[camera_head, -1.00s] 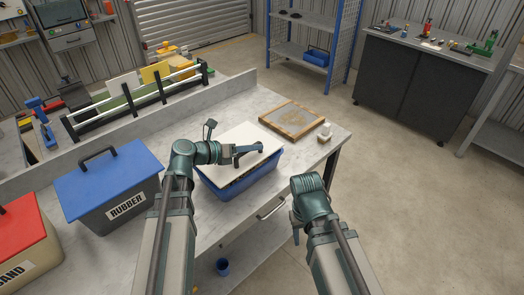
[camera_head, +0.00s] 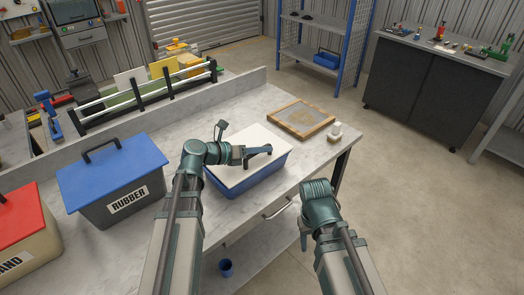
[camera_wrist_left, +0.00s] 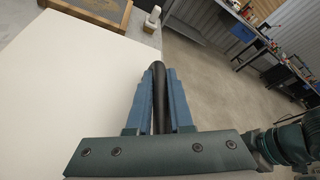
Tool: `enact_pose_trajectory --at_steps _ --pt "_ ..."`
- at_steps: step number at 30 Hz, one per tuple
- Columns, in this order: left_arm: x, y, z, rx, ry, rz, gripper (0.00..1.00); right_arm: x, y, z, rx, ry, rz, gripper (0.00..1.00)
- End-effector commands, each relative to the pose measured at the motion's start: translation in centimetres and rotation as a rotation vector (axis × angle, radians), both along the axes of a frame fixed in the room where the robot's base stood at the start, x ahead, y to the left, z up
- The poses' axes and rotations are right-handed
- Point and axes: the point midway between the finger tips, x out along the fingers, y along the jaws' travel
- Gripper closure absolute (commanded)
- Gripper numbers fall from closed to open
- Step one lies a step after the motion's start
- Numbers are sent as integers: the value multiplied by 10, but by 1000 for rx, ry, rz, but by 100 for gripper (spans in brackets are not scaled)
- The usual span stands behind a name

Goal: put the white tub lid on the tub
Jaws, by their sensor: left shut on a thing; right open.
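The white tub lid (camera_head: 265,136) lies over the top of the blue tub (camera_head: 250,184) on the bench. It looks level and close to the rim; the far rim is hidden. My left gripper (camera_head: 260,150) is shut on the lid's dark handle, above the middle of the lid. In the left wrist view the handle (camera_wrist_left: 158,75) stands between the blue fingers, with the white lid (camera_wrist_left: 70,85) spread out to the left. My right gripper (camera_head: 303,236) is open and empty, low in front of the bench's edge, apart from the tub.
A grey RUBBER bin with a blue lid (camera_head: 112,172) and a red-lidded bin (camera_head: 22,220) stand left of the tub. A rack (camera_head: 150,95) runs along the back.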

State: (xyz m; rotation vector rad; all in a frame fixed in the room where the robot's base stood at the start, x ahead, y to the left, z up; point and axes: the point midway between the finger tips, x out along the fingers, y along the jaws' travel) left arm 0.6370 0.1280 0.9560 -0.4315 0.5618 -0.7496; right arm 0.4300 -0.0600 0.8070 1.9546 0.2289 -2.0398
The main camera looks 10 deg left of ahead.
Motion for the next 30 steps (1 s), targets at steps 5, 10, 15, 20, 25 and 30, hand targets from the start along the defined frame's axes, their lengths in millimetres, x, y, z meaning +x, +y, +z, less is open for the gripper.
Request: enact_pose_trajectory --at_steps 5,10,15,20,25,30 --pt "0 0 -1 0 0 0 54 0 0 -1 0 0 0 50" --pt "0 0 -1 0 0 0 51 0 0 -1 0 0 0 50" --pt "0 0 2 0 0 0 51 0 0 2 0 0 0 50" --pt "-12 13 9 0 0 2 51 0 0 9 0 0 0 50" --pt "-33 40 22 0 1 5 51 0 0 22 0 0 0 50" --pt "-52 64 32 0 0 4 51 0 0 32 0 0 0 50"
